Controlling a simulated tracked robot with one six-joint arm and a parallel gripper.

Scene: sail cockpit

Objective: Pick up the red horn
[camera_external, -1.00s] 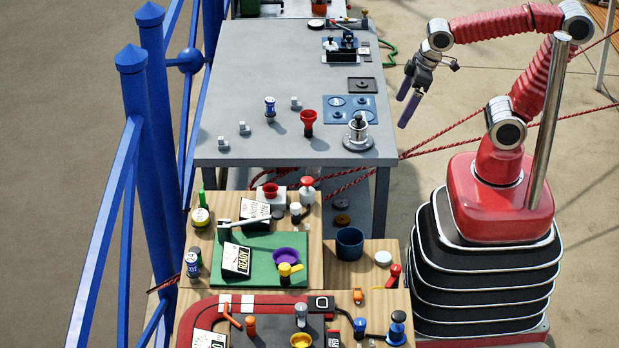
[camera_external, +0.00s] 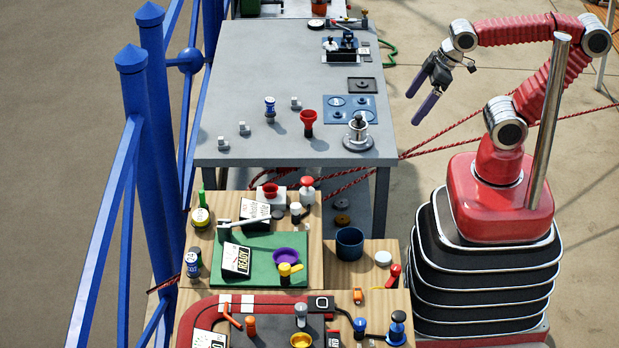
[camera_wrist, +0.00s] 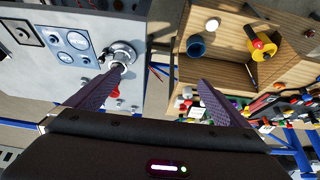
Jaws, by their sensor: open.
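A red flared piece shaped like a horn (camera_external: 308,118) stands upright on the grey table, near its front edge. In the wrist view a small red part (camera_wrist: 115,92), probably the same piece, shows beside the left finger and is partly hidden by it. A white canister with a red flared top (camera_external: 307,188) stands on the wooden bench in front. My gripper (camera_external: 417,104) is open and empty, in the air to the right of the grey table, well away from both. In the wrist view its fingers (camera_wrist: 160,77) are spread with nothing between them.
A silver winch-like fitting (camera_external: 358,133) and a blue panel (camera_external: 350,109) lie right of the red horn. A blue and white can (camera_external: 270,109) and small grey cubes (camera_external: 244,128) are to its left. A blue railing (camera_external: 150,130) runs along the left. The table's middle is clear.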

